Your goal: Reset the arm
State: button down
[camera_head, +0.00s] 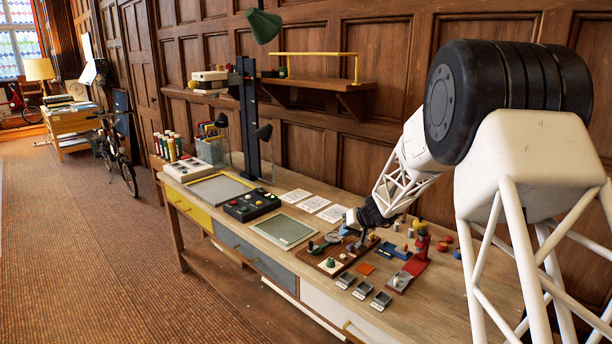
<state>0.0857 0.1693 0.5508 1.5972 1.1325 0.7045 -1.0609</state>
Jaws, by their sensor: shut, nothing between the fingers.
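My white arm reaches from the right over the long wooden desk (408,310). My gripper (361,240) points down over the brown wooden board (312,258) in the middle of the desk. It is small in this view and looks shut and empty. Whether its fingertips touch the board or a small piece on it, I cannot tell.
Near my gripper are a red device (420,250), a blue piece (387,250), an orange square (365,268) and several small grey boxes (381,300). Left are a green-grey panel (283,231) and a black button box (251,204). A wall shelf (335,85) hangs behind.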

jog(key=s+r+g+h, duration=0.1)
jog(key=s+r, duration=0.5)
jog(key=s, duration=0.3)
jog(key=s+a+r+h, duration=0.1)
jog(key=s+r, duration=0.4)
jog(key=s, duration=0.5)
jog(key=s+r+g, duration=0.1)
jog(key=s+r, duration=0.5)
jog(key=s, duration=0.3)
jog(key=s+d+h, duration=0.2)
jog(key=s, duration=1.3)
jog(key=s+d+m+h, duration=0.1)
jog(key=s+d+h, duration=0.1)
jog(key=s, duration=1.3)
jog(key=shift+s+d+r+g+h, duration=0.15)
jog(key=shift+s+r+g+h, duration=0.15)
jog(key=shift+h, duration=0.3)
jog(key=c, duration=1.8)
grip_release()
jog(key=shift+w, duration=0.1)
